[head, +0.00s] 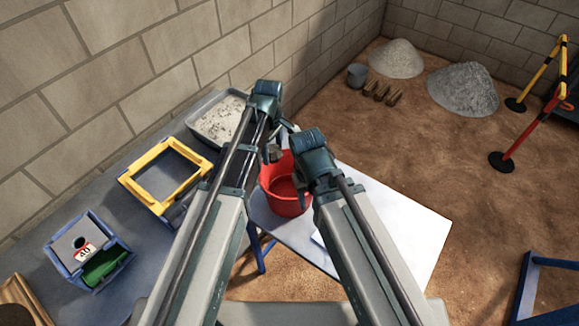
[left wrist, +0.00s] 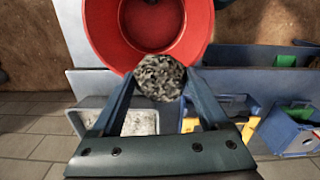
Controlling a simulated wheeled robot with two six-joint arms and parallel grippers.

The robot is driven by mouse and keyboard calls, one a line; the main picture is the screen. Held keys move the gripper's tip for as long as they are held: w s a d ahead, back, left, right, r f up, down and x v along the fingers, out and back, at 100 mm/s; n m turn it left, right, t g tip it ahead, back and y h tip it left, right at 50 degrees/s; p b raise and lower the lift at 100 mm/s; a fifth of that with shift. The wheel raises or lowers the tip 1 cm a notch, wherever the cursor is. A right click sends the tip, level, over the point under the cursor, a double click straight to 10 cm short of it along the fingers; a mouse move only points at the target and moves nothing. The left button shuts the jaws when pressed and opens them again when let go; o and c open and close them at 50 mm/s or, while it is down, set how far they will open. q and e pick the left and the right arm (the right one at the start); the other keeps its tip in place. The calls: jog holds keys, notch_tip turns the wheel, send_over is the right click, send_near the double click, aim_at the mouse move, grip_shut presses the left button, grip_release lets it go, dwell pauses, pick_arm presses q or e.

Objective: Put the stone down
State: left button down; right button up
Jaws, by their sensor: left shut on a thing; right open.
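The grey speckled stone (left wrist: 160,77) is held between the fingertips of my left gripper (left wrist: 158,84) in the left wrist view. In the head view the stone (head: 272,154) shows small and dark, partly covered by my left gripper (head: 270,150). The red bucket (head: 287,202) stands on the light table, just below and right of the stone. In the left wrist view the stone overlaps the near rim of the bucket (left wrist: 105,42); its height above the rim cannot be told. My right gripper (head: 298,188) is open at the bucket's right side, its fingers partly hidden.
A grey tray of pale material (head: 205,125), a yellow frame (head: 130,183) and a blue box with a green item (head: 58,262) stand on the bench at left. The light table (head: 405,225) is clear on its right. Gravel heaps (head: 463,88) lie far off.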

pick_arm(q)
jog(key=shift+w+d+f+m+b, duration=0.1)
jog(key=shift+d+f+m+b, duration=0.1)
jog(key=shift+d+f+b, duration=0.25)
jog(key=shift+w+d+f+m+b, duration=0.1)
jog(key=shift+d+f+m+b, duration=0.1)
jog(key=shift+d+b, duration=0.45)
jog(key=b, duration=1)
send_over(283, 194)
notch_tip(283, 194, down, 10)
jog(key=shift+f+b, duration=0.35)
jog(key=shift+f, duration=0.2)
pick_arm(e)
notch_tip(283, 194, down, 12)
jog(key=shift+f, duration=0.15)
jog(key=shift+f, duration=0.1)
pick_arm(q)
notch_tip(283, 194, down, 6)
jog(key=b, duration=0.6)
jog(key=shift+f, duration=0.15)
pick_arm(e)
notch_tip(283, 194, down, 6)
jog(key=shift+f, duration=0.1)
pick_arm(q)
jog(key=shift+f+b, duration=0.1)
jog(key=shift+b, duration=0.2)
pick_arm(e)
jog(key=shift+f, duration=0.1)
